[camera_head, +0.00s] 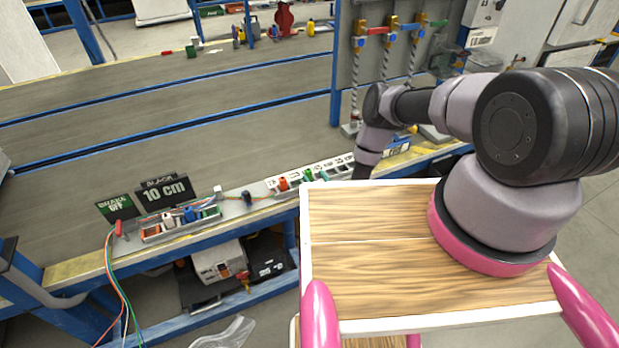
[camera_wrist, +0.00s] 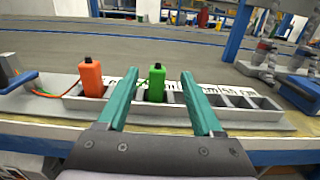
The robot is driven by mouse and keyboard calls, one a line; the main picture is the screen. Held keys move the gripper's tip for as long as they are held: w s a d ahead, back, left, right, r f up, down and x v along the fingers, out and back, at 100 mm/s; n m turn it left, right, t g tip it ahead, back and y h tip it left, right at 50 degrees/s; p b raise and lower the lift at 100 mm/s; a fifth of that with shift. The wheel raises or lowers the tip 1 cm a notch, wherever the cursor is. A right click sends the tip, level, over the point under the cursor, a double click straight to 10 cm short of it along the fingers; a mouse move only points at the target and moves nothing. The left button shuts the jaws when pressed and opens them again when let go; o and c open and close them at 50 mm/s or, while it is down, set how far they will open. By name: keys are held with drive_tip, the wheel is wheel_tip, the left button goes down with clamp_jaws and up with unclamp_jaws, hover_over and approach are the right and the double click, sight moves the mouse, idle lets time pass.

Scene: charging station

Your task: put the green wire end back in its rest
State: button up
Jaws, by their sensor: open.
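The green wire end (camera_wrist: 157,84), a green block with a dark tip, stands upright in a compartment of the grey rest rack (camera_wrist: 245,115) in the wrist view. My gripper (camera_wrist: 158,75) is open. Its two teal fingers are on either side of the green piece, with a gap on each side, and none appears to touch it. The lower part of the green piece is hidden in the compartment. In the head view the green piece (camera_head: 309,174) shows small in the rack, beside my arm; my gripper is mostly hidden there.
An orange wire end (camera_wrist: 91,78) stands at the rack's left end. Compartments right of the green piece look empty. A second holder (camera_head: 150,235) with coloured connectors sits left, near a "BLACK 10 cm" sign (camera_head: 165,192). Loose wires (camera_head: 112,265) hang over the bench's front edge.

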sight(307, 169)
drive_tip(key=x, duration=0.3)
drive_tip(key=shift+w+a, duration=0.15)
drive_tip(key=shift+f+x, duration=0.2)
drive_tip(key=shift+x, duration=1.15)
drive_tip(key=shift+f+x, duration=0.25)
drive_tip(key=shift+x, duration=1.1)
drive_tip(key=shift+a, duration=0.1)
clamp_jaws()
